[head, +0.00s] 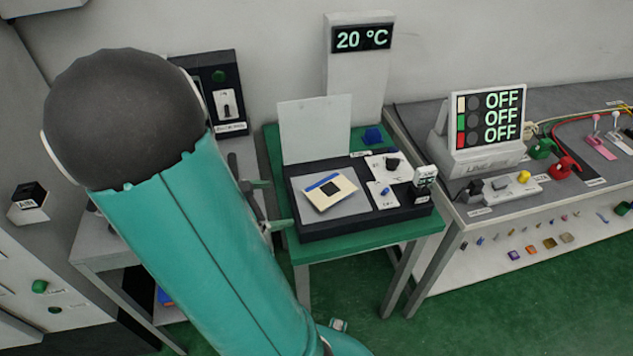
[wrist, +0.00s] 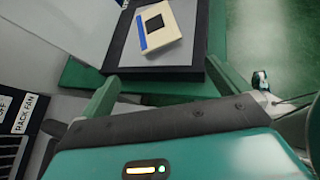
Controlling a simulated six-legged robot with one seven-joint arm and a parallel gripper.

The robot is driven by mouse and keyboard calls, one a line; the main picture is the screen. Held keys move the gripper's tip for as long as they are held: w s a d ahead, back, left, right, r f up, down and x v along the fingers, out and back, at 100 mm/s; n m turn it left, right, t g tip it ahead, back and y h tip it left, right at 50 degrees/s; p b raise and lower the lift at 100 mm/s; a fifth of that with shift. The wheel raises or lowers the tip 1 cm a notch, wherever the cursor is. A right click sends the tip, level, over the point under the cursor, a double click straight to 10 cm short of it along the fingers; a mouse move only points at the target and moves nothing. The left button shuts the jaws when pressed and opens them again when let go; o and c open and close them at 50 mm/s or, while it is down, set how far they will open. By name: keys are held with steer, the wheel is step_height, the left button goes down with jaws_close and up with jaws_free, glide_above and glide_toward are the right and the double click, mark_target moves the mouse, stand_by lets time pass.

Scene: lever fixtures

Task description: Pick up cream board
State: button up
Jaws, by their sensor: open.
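The cream board (head: 331,202) is a small flat square with a blue strip along one edge and a dark square in its middle. It lies on the grey plate of a black fixture (head: 318,231) on the green-topped table. In the wrist view the board (wrist: 171,31) lies at the top, beyond the fingers. My gripper (head: 272,205) is at the left edge of the green table in the head view, left of the board and apart from it. In the wrist view my gripper (wrist: 212,94) is open with nothing between its fingers. My arm hides part of the table's left side.
An upright pale panel (head: 315,130) stands behind the board. Knobs on white plates (head: 385,165) and a small display (head: 425,177) sit to its right. A tall 20 °C display (head: 361,40) stands behind. A grey bench (head: 490,212) with levers is at the right.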

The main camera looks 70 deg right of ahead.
steer(key=s+d+f+n+g+h, duration=0.1)
steer(key=s+d+f+n, duration=0.1)
steer(key=s+d, duration=0.1)
glide_toward(328, 189)
steer(key=x, duration=0.4)
steer(key=shift+a+f, duration=0.1)
steer(key=shift+f, duration=0.1)
steer(key=shift+r+x, duration=0.2)
steer(key=shift+x, duration=2.6)
steer(key=shift+c, duration=0.4)
steer(key=c, duration=0.9)
steer(key=shift+c, duration=0.2)
steer(key=shift+r, duration=0.15)
